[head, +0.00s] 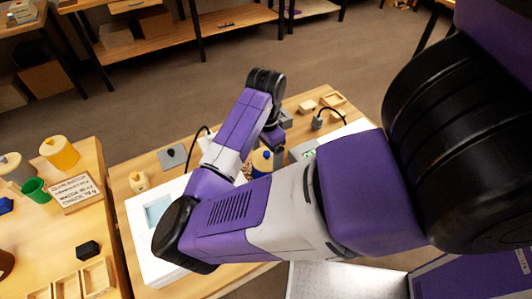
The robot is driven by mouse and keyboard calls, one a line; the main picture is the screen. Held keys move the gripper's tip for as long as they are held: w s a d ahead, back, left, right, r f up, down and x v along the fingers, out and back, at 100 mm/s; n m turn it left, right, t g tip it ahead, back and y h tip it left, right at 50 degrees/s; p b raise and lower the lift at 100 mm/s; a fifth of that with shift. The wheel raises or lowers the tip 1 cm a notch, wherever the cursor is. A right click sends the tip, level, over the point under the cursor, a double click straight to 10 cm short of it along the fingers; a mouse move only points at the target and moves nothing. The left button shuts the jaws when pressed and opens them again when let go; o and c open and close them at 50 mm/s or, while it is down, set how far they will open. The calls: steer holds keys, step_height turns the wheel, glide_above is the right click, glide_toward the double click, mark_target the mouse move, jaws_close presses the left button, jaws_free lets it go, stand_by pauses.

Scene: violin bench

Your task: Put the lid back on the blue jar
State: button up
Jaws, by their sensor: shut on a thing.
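A small dark blue jar (262,163) stands on the workbench, partly hidden behind my forearm. A tan patch shows at its top; I cannot tell whether this is the lid or the open mouth. The purple end of my arm with my gripper (276,143) hangs just above and to the right of the jar. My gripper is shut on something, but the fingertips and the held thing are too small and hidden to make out. I cannot pick out a separate lid on the bench.
A white board with a pale blue recess (158,211) lies at the bench's front left. Wooden blocks (138,181), a grey plate (174,156) and black cables surround the work area. A side table at left holds a yellow pot (59,152), a green cup (36,190) and a sign (75,192).

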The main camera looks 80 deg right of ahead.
stand_by(0.4)
steer(key=o, duration=1.2)
steer(key=shift+r, duration=0.1)
steer(key=shift+r+p, duration=3.15)
steer(key=shift+r, duration=0.25)
steer(key=shift+c, duration=0.2)
jaws_close()
steer(key=shift+f, duration=0.15)
